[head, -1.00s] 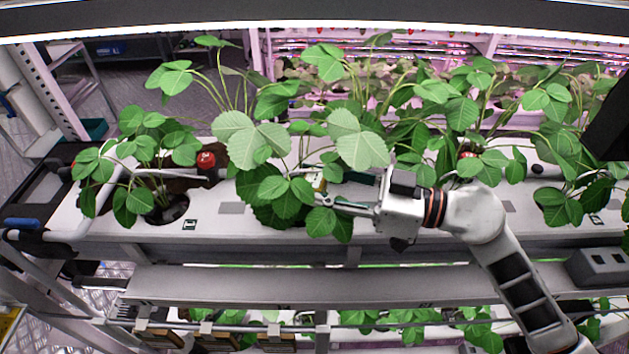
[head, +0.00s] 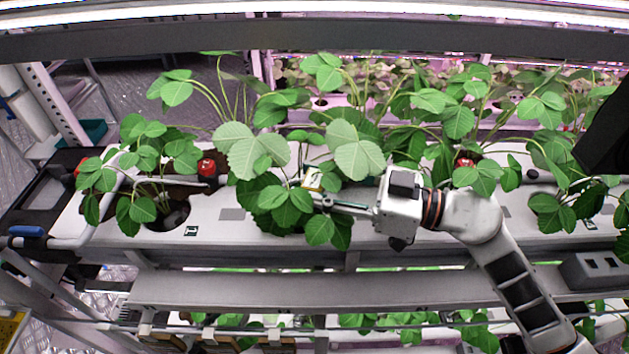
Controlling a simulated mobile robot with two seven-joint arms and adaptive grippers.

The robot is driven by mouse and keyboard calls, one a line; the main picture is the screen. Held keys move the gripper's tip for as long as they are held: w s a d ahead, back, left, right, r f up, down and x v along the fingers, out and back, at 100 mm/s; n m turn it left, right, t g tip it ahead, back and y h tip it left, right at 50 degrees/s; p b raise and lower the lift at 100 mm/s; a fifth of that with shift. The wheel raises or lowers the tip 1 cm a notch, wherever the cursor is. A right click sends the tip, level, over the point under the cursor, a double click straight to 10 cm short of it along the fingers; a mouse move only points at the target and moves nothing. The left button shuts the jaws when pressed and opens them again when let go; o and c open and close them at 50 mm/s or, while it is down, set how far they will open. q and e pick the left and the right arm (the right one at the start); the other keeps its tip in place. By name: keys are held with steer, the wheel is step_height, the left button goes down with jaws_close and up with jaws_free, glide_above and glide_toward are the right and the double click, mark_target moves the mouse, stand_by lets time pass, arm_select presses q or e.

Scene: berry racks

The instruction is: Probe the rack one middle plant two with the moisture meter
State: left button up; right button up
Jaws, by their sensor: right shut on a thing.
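My right gripper (head: 328,200) reaches in from the right over the white planting channel (head: 215,240). It is shut on the moisture meter (head: 312,181), a small yellowish-white piece that shows between leaves. The meter's lower part is hidden by foliage, so I cannot tell whether its tip is in the plant's hole. The leafy plant (head: 262,152) in the middle of the channel spreads around the gripper, and its leaves touch or overlap the fingers in the picture. My left gripper is not in view.
Another plant (head: 142,210) grows from a round hole at the left, and more plants stand at the right. A grey box (head: 597,270) is on the ledge at right. A light bar crosses the top.

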steer(key=shift+s+a+f, duration=0.15)
steer(key=shift+s+f, duration=0.05)
steer(key=shift+f, duration=0.25)
stand_by(0.5)
steer(key=shift+w+f, duration=0.1)
steer(key=shift+f, duration=0.25)
stand_by(0.7)
steer(key=shift+r, duration=0.15)
steer(key=shift+w+d+r, duration=0.2)
steer(key=shift+r, duration=0.45)
steer(key=shift+s+a+f, duration=0.2)
steer(key=shift+s+f, duration=0.1)
steer(key=shift+f, duration=0.05)
stand_by(0.7)
steer(key=shift+w+d+f, duration=0.1)
steer(key=shift+d+f, duration=0.05)
steer(key=shift+f, duration=0.3)
stand_by(0.6)
steer(key=shift+r, duration=0.2)
steer(key=shift+w+r, duration=0.15)
steer(key=shift+r, duration=0.45)
